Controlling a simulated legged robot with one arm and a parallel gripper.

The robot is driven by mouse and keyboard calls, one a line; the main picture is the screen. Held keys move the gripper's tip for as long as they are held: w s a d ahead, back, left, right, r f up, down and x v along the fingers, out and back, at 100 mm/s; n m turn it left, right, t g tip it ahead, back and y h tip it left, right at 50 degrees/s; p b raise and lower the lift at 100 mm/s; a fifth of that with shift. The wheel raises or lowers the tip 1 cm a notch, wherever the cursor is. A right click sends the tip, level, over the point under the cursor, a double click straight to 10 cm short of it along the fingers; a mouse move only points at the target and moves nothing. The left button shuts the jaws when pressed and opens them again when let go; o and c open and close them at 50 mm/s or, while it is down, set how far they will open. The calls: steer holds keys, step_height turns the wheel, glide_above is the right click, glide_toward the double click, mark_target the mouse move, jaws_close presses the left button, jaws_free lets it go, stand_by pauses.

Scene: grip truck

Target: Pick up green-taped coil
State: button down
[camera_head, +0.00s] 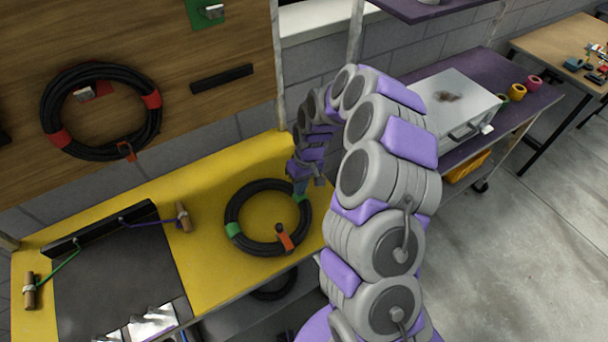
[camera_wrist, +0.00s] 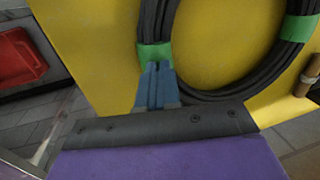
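The green-taped coil (camera_head: 233,231) is a ring of black cable with green tape bands and an orange tag or clip at its front. It lies on the yellow bench top (camera_head: 205,262). My gripper (camera_head: 300,187) is low at the coil's back right, beside a green band. In the wrist view the coil (camera_wrist: 224,96) fills the upper middle. The blue fingertip part of my gripper (camera_wrist: 157,85) overlaps the lower edge of a green band (camera_wrist: 154,53). A second finger cannot be made out, so its grip is unclear.
A red-taped coil (camera_head: 47,108) hangs on the wooden wall board. A dark mat (camera_head: 110,262) and wooden-handled tools (camera_head: 183,217) lie left of the coil. A purple shelf (camera_head: 519,98) with a grey case (camera_head: 452,100) stands right. Open floor (camera_head: 520,240) lies at right.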

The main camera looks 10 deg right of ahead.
steer(key=s+a, duration=0.2)
steer(key=s, duration=0.1)
steer(key=s+a+r+p, duration=0.1)
steer(key=s+a, duration=0.1)
steer(key=s, duration=0.2)
steer(key=s+a+p, duration=0.1)
steer(key=s+a, duration=0.1)
steer(key=s, duration=0.1)
steer(key=shift+s+a+r, duration=0.15)
steer(key=shift+s+r, duration=0.05)
steer(key=shift+r, duration=0.2)
steer(key=c, duration=0.9)
jaws_free()
steer(key=shift+d, duration=0.2)
steer(key=o, duration=0.5)
steer(key=shift+a, duration=0.15)
